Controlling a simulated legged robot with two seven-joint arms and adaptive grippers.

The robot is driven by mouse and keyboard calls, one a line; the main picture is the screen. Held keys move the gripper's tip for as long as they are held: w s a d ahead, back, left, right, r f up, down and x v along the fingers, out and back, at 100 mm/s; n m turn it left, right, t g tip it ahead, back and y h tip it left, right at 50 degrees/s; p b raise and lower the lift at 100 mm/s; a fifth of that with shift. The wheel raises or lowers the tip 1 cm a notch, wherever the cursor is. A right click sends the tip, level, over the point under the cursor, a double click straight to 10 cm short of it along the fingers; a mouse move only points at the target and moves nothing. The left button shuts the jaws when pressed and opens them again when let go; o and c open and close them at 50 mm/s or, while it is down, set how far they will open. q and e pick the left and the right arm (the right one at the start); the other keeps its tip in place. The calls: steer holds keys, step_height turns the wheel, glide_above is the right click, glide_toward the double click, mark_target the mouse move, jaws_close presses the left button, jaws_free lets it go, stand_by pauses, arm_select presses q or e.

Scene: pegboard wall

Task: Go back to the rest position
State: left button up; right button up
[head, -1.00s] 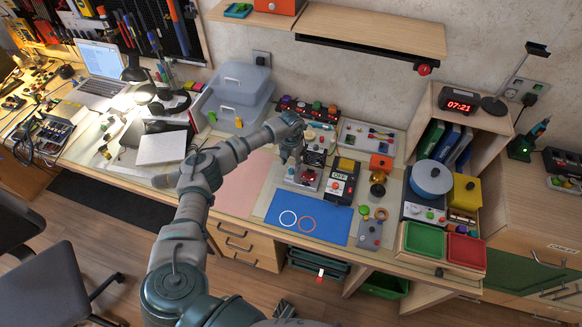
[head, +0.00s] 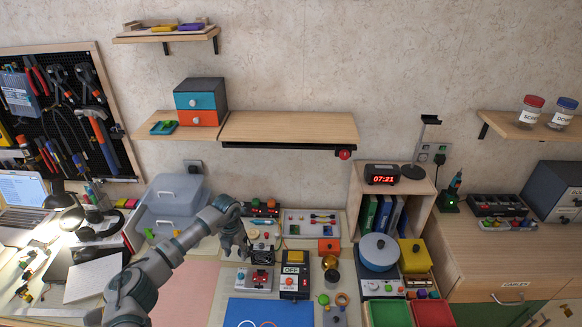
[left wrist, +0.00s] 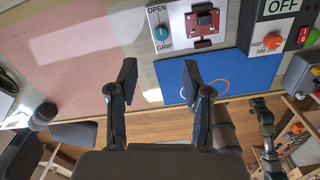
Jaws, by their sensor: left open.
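My left gripper (head: 234,247) hangs over the worktop near its back, in the middle of the head view, with my arm coming up from the lower left. In the left wrist view its two dark fingers (left wrist: 158,82) are spread apart with nothing between them. Beyond them are the blue mat (left wrist: 231,84) and the device with the OPEN/GRIP knob (left wrist: 174,29). A dark jointed part that seems to be my right arm (left wrist: 266,130) shows at the right of the left wrist view; its jaws are not clear. It is outside the head view.
The OFF-labelled box (head: 295,282), a blue pot (head: 378,252) and green and red trays (head: 390,314) stand to the right of the gripper. A grey lidded bin (head: 172,205) is to its left. A wooden shelf (head: 290,128) overhangs the back. The pink mat (head: 188,290) is bare.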

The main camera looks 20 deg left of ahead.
arm_select(q)
steer(key=s+d+f+m+t+h, duration=0.1)
steer(key=d+h, duration=0.5)
steer(key=d, duration=0.8)
steer(key=s+d+f+t+h, duration=0.2)
steer(key=d+h, duration=0.3)
steer(key=d, duration=1)
steer(key=s+d+r+n+t+h, duration=0.2)
steer(key=d+r+n+t+h, duration=0.3)
steer(key=d+r, duration=0.25)
steer(key=a+n+t+y, duration=1)
steer(key=n, duration=0.8)
steer(key=s+a+f+n+g+y, duration=0.4)
steer(key=s+a+f+n+y, duration=0.2)
steer(key=s+a+f+n, duration=0.3)
steer(key=s+a+f+n+g, duration=0.15)
steer(key=s+f+g, duration=0.4)
steer(key=s, duration=0.55)
steer(key=s+a+f+n+g, duration=0.15)
steer(key=s+f+g, duration=0.4)
steer(key=s, duration=0.55)
step_height(320, 180, down, 20)
steer(key=s, duration=0.1)
steer(key=s+f, duration=0.4)
steer(key=f, duration=0.3)
steer(key=s+f+g, duration=0.1)
steer(key=s+f, duration=0.3)
steer(key=f, duration=0.4)
steer(key=shift+s+a+f+g, duration=0.3)
steer(key=shift+s, duration=0.1)
